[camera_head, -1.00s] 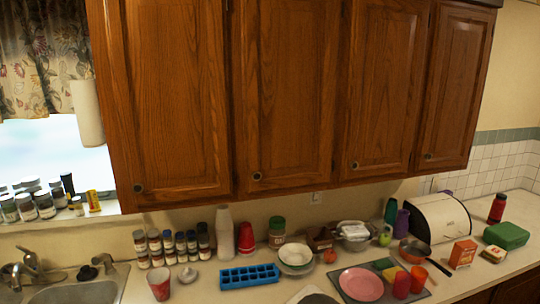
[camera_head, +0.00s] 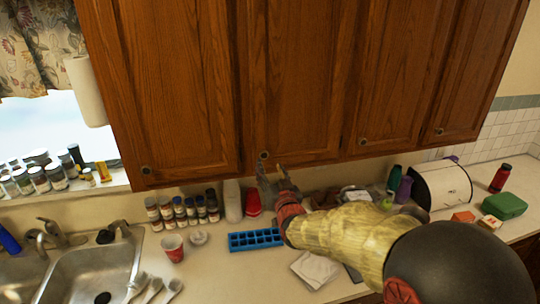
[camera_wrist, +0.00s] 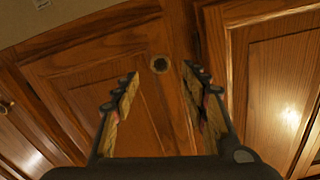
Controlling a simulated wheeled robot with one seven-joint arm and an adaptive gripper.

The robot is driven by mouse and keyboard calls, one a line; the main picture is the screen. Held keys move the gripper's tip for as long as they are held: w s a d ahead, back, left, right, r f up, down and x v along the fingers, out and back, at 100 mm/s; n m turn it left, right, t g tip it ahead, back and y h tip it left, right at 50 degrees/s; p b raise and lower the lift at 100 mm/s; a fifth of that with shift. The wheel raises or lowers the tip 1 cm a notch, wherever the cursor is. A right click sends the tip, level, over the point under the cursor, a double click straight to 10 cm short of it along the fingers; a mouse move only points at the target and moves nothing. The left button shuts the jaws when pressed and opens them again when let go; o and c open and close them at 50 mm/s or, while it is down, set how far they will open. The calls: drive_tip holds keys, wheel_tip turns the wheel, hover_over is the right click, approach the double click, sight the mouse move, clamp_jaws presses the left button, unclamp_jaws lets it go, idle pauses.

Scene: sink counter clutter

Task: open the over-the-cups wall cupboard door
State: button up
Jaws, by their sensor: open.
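The brown wooden wall cupboard door (camera_head: 301,80) above the cups is closed, with a round dark knob (camera_head: 264,155) at its lower left corner. The knob also shows in the wrist view (camera_wrist: 159,64). My gripper (camera_head: 271,170) is open and empty, raised just below and in front of this knob. In the wrist view, the knob appears between the two spread fingertips (camera_wrist: 160,84), a little beyond them. I cannot see any contact. White stacked cups (camera_head: 232,200) and red cups (camera_head: 253,202) stand on the counter below; my arm hides part of the counter.
Closed neighbouring doors flank it, a left one (camera_head: 165,80) and a right one (camera_head: 402,80), each with a knob. Below are several spice jars (camera_head: 185,210), a blue ice tray (camera_head: 256,240) and a bread box (camera_head: 440,187). The sink (camera_head: 95,275) is at left.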

sight(264, 155)
drive_tip(key=shift+p+x, duration=1)
drive_tip(key=shift+x, duration=2.9)
drive_tip(key=shift+c, duration=0.8)
clamp_jaws()
